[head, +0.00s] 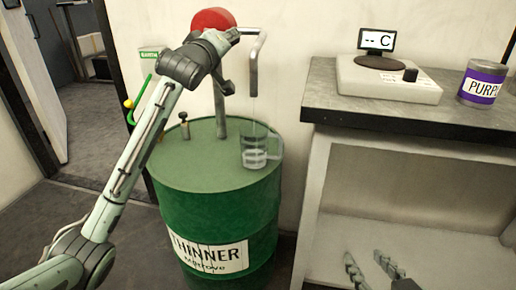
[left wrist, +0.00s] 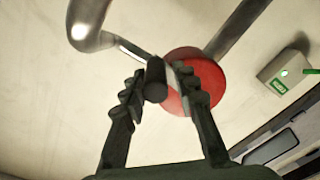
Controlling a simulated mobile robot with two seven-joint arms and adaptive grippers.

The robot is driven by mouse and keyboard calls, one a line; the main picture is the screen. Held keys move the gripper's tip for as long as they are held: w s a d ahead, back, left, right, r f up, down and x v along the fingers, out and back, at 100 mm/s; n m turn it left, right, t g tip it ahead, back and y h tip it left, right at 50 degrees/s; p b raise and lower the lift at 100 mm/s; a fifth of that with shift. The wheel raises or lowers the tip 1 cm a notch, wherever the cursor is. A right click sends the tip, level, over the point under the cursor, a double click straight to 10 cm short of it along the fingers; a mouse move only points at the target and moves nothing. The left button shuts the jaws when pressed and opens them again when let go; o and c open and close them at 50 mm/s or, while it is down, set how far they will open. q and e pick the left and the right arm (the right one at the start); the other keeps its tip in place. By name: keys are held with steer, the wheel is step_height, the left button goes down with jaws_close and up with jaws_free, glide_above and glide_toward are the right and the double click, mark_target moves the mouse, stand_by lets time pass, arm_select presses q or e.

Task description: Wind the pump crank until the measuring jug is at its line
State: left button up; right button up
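The hand pump has a red round body (head: 213,19) on a post on the green drum (head: 190,165). Its bent spout (head: 253,65) points down at the clear measuring jug (head: 254,158) on the drum top. A thin stream seems to fall from spout to jug; some liquid shows low in the jug, its line unreadable. My left gripper is at the pump. In the left wrist view the black crank handle (left wrist: 155,80) lies between its fingers (left wrist: 158,75); firm contact is unclear. My right gripper (head: 365,258) is open and empty, low at the right.
A grey bench (head: 400,112) stands right of the drum, carrying a white device (head: 385,82) with a "-- C" display and a purple-labelled tin (head: 482,84). A valve (head: 184,128) rises from the drum.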

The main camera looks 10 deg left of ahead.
arm_select(q)
steer(key=shift+d, duration=0.25)
steer(key=shift+d+f, duration=0.1)
steer(key=shift+f, duration=0.05)
steer(key=c, duration=0.7)
stand_by(0.4)
